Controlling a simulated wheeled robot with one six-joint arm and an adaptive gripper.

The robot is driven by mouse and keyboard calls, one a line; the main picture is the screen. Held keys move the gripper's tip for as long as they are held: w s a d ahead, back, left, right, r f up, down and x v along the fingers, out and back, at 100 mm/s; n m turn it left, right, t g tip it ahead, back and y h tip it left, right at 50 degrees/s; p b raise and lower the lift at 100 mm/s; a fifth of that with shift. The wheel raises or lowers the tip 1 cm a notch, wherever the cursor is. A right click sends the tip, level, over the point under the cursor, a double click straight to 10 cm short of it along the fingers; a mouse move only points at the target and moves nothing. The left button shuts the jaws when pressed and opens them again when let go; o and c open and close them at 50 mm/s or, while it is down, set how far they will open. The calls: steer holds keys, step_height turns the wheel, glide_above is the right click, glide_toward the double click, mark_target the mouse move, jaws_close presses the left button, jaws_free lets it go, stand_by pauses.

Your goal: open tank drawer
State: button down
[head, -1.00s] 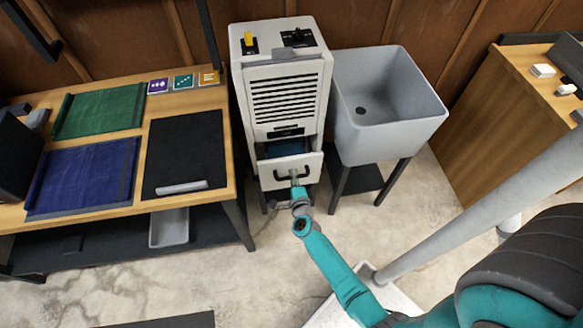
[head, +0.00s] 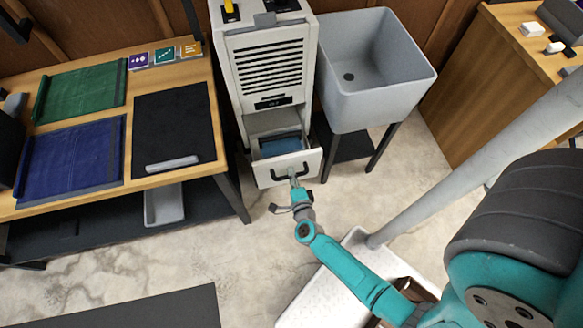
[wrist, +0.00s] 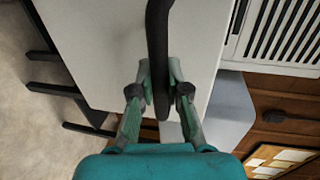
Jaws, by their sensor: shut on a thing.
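The tank drawer (head: 268,174) is the white lower drawer of the tall white louvred unit (head: 268,85). It stands part way out, and a blue tank (head: 281,147) shows inside it. A dark bar handle (head: 312,168) runs across its front. My gripper (head: 293,181) is at the drawer front, on the handle. In the wrist view my gripper (wrist: 160,92) has its fingers closed around the dark handle (wrist: 157,35), with the white drawer front behind it.
A grey sink (head: 372,85) on dark legs stands right of the unit. A wooden workbench (head: 222,150) with green, blue and black mats stands on the left. A wooden cabinet (head: 475,110) is at the far right.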

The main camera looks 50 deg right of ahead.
steer(key=c, duration=1.1)
jaws_free()
steer(key=shift+c, duration=0.2)
steer(key=v, duration=1.2)
steer(key=shift+r, duration=0.1)
